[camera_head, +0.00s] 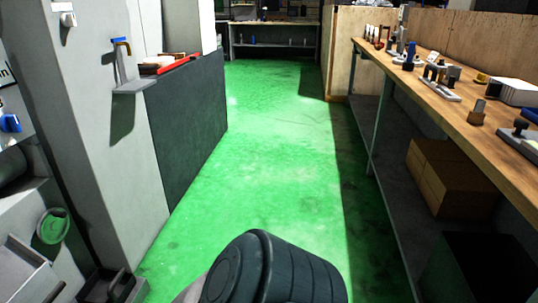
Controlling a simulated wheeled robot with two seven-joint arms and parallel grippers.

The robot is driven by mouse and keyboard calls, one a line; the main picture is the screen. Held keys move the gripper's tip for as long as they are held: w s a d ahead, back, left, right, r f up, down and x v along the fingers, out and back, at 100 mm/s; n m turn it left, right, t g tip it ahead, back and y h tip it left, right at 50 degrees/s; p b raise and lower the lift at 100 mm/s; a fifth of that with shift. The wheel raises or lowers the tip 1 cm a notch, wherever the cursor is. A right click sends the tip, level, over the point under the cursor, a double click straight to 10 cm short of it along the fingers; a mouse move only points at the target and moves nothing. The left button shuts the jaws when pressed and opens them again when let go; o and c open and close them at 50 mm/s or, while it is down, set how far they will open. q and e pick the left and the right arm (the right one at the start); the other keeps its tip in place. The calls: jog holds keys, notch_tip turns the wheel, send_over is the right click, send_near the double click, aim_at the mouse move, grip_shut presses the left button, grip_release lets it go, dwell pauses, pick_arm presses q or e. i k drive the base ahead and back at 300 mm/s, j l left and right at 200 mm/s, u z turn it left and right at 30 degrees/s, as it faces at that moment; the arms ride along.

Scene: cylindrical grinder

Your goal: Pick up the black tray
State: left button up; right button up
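A dark, shallow, tray-like thing (110,287) sits at the lower left, at the foot of the light grey machine; the frame's bottom edge cuts it off. I cannot tell for sure that it is the black tray. A larger black box-shaped thing (478,268) stands low under the bench at the lower right, partly cut off. Neither of my grippers is in view. A dark rounded link of my own arm fills the bottom middle of the view.
A light grey machine (105,120) stands on the left, with a dark panel (190,130) beyond it. A wooden workbench (455,95) with several tools runs along the right, with cardboard boxes (450,178) beneath. The green floor (265,150) between them is clear.

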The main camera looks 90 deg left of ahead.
aim_at(105, 285)
jog(key=k+u, duration=0.15)
jog(key=u, duration=3.95)
jog(key=i+l+u, duration=0.25)
jog(key=i+l, duration=0.15)
jog(key=l, duration=0.2)
jog(key=i+l+u, duration=0.1)
jog(key=l, duration=0.25)
jog(key=i+l+u, duration=0.15)
jog(key=i+l, duration=0.15)
jog(key=i+l+u, duration=0.1)
jog(key=l, duration=0.3)
jog(key=i+l+u, duration=0.1)
jog(key=l, duration=0.25)
jog(key=i+l+u, duration=0.15)
jog(key=l, duration=0.25)
jog(key=i+l+u, duration=0.1)
jog(key=l, duration=0.3)
jog(key=i, duration=0.05)
